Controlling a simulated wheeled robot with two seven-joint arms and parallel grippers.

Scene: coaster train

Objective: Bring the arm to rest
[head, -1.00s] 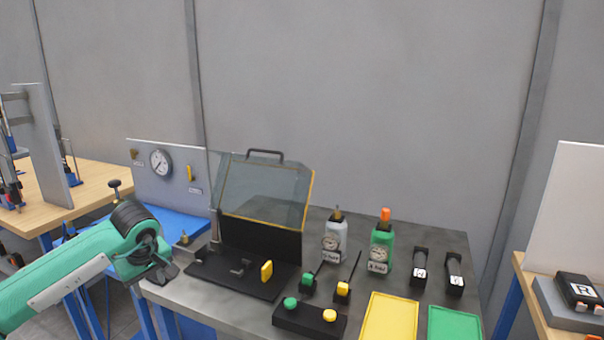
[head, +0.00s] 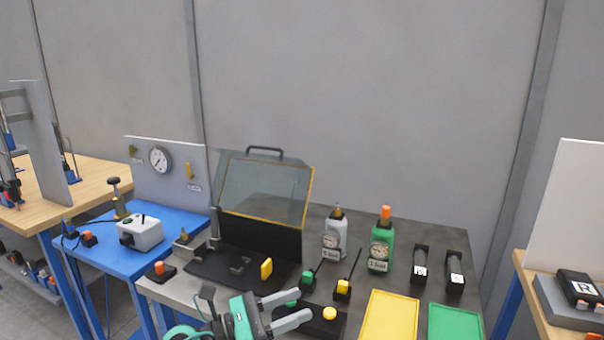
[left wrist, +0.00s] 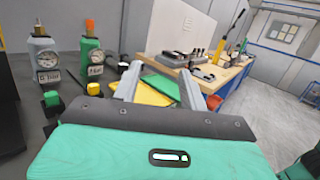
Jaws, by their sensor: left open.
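My left gripper (head: 304,303) is low in the middle of the head view, over the front of the grey workbench (head: 425,232). Its two grey fingers are apart and point right, with nothing seen between them. They partly cover the black box with green and yellow buttons (head: 328,329). The left wrist view shows the same open fingers (left wrist: 160,70), with the yellow tray (left wrist: 150,92) and green tray (left wrist: 165,84) beyond them. I cannot tell the exact gap between fingers and button box. My right gripper is in neither view.
A fixture with a raised clear cover (head: 265,190) stands behind the gripper. A grey bottle (head: 335,238) and a green bottle (head: 381,245) stand to its right. Two black devices (head: 421,265) lie farther right. A blue table (head: 185,222) is at the left.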

